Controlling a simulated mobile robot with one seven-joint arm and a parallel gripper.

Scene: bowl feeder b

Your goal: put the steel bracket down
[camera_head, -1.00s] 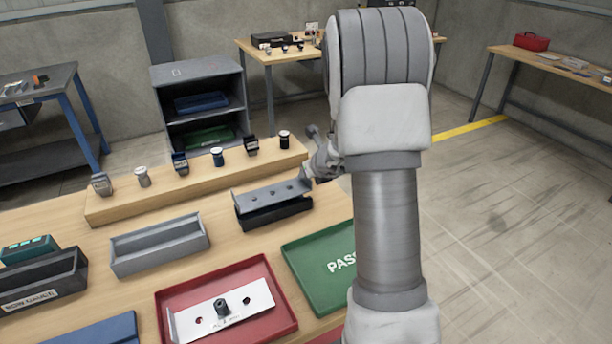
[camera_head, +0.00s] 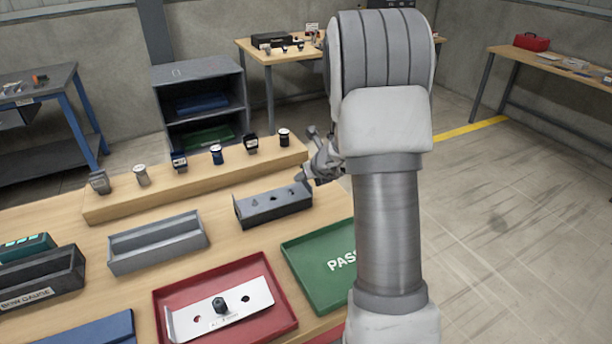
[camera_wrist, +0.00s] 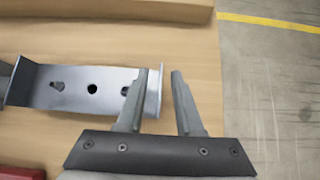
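The steel bracket (camera_head: 268,204), a grey plate with holes and upturned ends, lies flat at the back right of the wooden bench, behind the green tray. In the wrist view the bracket (camera_wrist: 85,90) has bare wood around it and a thin shadow along its near edge. My gripper (camera_wrist: 154,90) has its fingers either side of the bracket's right end flange. A gap shows between the right finger and the flange; the left finger overlaps the flange, so contact there is unclear. In the head view my gripper (camera_head: 303,178) is small at the bracket's right end.
A raised wooden ledge (camera_head: 200,187) with several small parts runs behind the bracket. A grey open bin (camera_head: 158,243) is to its left. In front are a green PASS tray (camera_head: 322,265) and a red tray (camera_head: 170,300) holding another bracket (camera_head: 222,308).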

